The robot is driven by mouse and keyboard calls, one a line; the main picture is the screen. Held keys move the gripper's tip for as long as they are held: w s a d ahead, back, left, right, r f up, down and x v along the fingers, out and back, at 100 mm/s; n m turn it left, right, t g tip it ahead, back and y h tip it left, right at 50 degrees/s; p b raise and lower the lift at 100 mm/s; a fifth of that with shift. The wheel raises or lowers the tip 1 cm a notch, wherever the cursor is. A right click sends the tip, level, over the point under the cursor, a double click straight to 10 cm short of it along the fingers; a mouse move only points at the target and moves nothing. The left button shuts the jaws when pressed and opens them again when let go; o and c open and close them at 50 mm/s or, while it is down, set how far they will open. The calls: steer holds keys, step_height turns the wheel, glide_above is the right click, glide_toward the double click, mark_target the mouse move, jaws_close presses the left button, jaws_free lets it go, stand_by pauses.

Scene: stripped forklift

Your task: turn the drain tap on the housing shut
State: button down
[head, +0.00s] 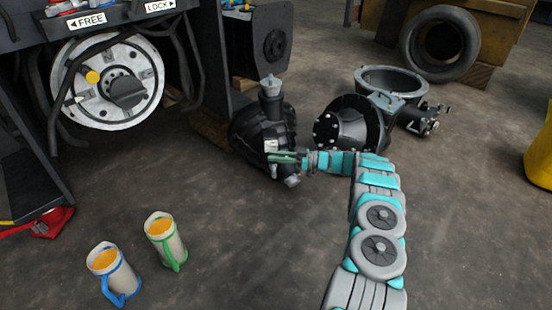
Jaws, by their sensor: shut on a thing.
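The dark ribbed housing (263,122) stands on the floor in the middle of the head view, with a grey cap on top. My gripper (284,158) is at its lower right side, shut on a small part there that I take to be the drain tap. The jaws and my arm's end cover most of the tap, so which way its handle points cannot be told. A pale grey fitting (292,181) shows just below the jaws.
A flanged black part (349,127) and a grey ring-shaped casting (392,83) lie right of the housing, close to my arm. Two jugs (105,272) (165,240) with orange contents stand at the lower left. The forklift frame (30,130) rises at the left.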

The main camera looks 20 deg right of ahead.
steer(key=shift+w+a+n+g+y, duration=0.1)
steer(key=shift+n+g+y, duration=0.7)
steer(key=shift+g, duration=0.4)
steer(key=shift+r+n+g, duration=0.1)
steer(key=shift+n+g, duration=0.2)
steer(key=c, duration=0.8)
jaws_free()
steer(key=shift+o, duration=0.2)
